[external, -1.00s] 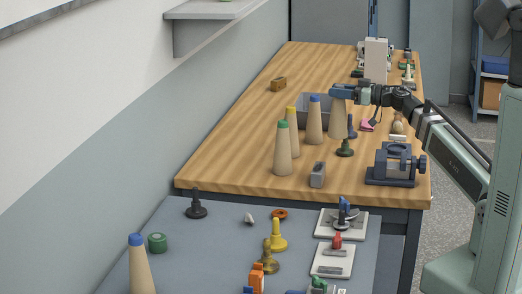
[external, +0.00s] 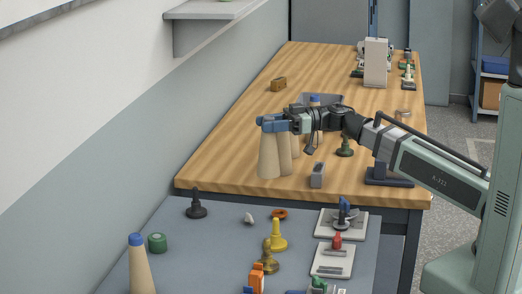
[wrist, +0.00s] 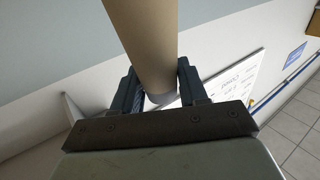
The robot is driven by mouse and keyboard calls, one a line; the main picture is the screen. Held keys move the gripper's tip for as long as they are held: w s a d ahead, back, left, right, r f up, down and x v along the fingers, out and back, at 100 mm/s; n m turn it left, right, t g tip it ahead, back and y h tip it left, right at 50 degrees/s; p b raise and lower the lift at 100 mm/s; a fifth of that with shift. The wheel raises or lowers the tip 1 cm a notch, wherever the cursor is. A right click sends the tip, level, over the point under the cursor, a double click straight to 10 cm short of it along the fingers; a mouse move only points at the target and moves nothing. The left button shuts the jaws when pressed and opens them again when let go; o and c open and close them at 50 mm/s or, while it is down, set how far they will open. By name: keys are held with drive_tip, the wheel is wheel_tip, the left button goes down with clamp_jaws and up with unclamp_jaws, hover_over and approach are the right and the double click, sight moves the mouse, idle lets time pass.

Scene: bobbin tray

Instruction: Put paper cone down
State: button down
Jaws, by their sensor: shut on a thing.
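My gripper (external: 270,123) is shut on the top of a tan paper cone (external: 267,157) at the left front of the wooden table. The cone is upright, wide end down; I cannot tell whether its base touches the wood. In the wrist view the cone (wrist: 145,42) runs up out of the picture from between the two fingers (wrist: 160,92). Another tan cone (external: 285,158) shows just right of the held one, its top hidden by my gripper. A blue-tipped cone (external: 315,99) shows behind my arm, mostly hidden.
A grey bin (external: 334,98) is partly hidden behind my arm. A small grey block (external: 317,175) and a dark green stand (external: 344,147) are to the right. The table left of the held cone is clear.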

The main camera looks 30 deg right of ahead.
drive_tip(key=s+a+f+n+g, duration=0.2)
drive_tip(key=s+a+n+g, duration=0.8)
drive_tip(key=s+a, duration=1.55)
wheel_tip(320, 180, down, 9)
drive_tip(key=m+g, duration=0.1)
drive_tip(key=m, duration=0.1)
drive_tip(key=shift+d+g+h, duration=0.25)
drive_tip(key=shift+g+h, duration=0.05)
drive_tip(key=shift+h, duration=0.1)
drive_tip(key=shift+f, duration=0.2)
drive_tip(key=c, duration=0.6)
unclamp_jaws()
